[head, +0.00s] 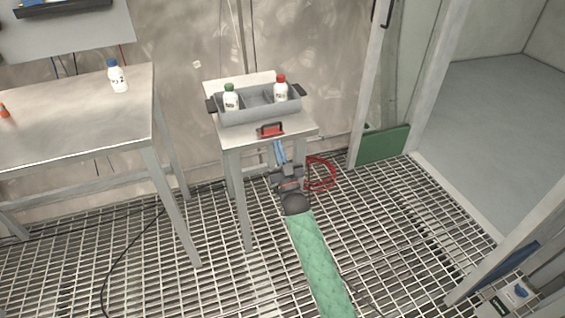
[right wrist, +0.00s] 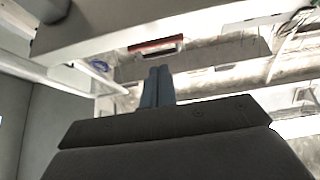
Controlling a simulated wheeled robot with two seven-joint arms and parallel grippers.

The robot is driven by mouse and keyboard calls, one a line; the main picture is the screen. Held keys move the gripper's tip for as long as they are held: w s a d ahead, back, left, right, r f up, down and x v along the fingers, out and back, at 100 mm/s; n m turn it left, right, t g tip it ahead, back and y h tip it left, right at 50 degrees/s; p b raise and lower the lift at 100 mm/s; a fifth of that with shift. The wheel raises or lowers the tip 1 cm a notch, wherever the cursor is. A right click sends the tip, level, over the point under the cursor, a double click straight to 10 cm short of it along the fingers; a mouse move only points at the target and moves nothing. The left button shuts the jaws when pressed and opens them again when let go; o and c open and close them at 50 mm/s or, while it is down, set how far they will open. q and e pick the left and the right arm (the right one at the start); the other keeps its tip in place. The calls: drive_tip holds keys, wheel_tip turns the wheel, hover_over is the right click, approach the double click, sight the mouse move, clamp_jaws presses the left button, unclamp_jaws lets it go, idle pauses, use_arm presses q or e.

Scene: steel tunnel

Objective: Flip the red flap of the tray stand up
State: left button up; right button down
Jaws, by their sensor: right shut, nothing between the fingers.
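The tray stand (head: 225,137) is a small pale table with a grey tray (head: 262,115) on top. The red flap (head: 271,131) with a dark handle is at the stand's front edge. Its exact angle is hard to tell. My right gripper (head: 279,147) is just below and in front of that edge, its blue fingers pointing up toward the flap. In the right wrist view the fingers (right wrist: 158,76) are together and empty, and the red flap (right wrist: 156,45) shows above them, apart from the tips. My left gripper is out of view.
The tray holds a green-capped bottle (head: 231,97) and a red-capped bottle (head: 281,89). A larger table (head: 70,110) with a blue-capped bottle (head: 117,76) stands at the left. Red cable loops (head: 322,174) show beside my right wrist. The grating floor (head: 400,230) is open at the right.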

sight(274, 135)
drive_tip(key=shift+x, duration=2.6)
drive_tip(key=shift+p, duration=0.3)
